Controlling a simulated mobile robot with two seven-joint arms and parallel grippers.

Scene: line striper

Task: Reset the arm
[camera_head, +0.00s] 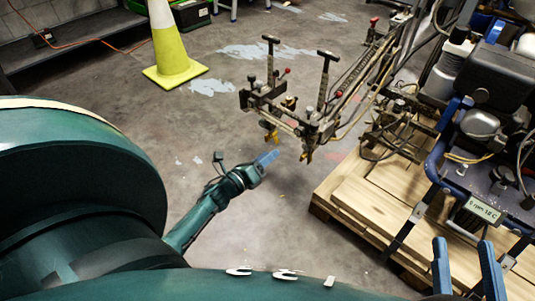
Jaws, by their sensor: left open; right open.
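My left gripper (266,159) is at the end of my dark green arm in the middle of the view. Its blue fingers overlap from this angle, and nothing shows between them. It appears below and left of the line striper's front frame (322,108), apart from it in the picture. My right gripper (465,258) shows at the bottom right as two blue upright fingers, spread apart with nothing held between them. It appears in front of the line striper's body (485,125); I cannot tell how close it is.
A wooden pallet (345,190) lies under the line striper's body at the right. A yellow cone with a white band (175,60) stands at the upper left. An orange cable (85,42) runs along the wall. Stained concrete floor (280,225) is clear around my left gripper.

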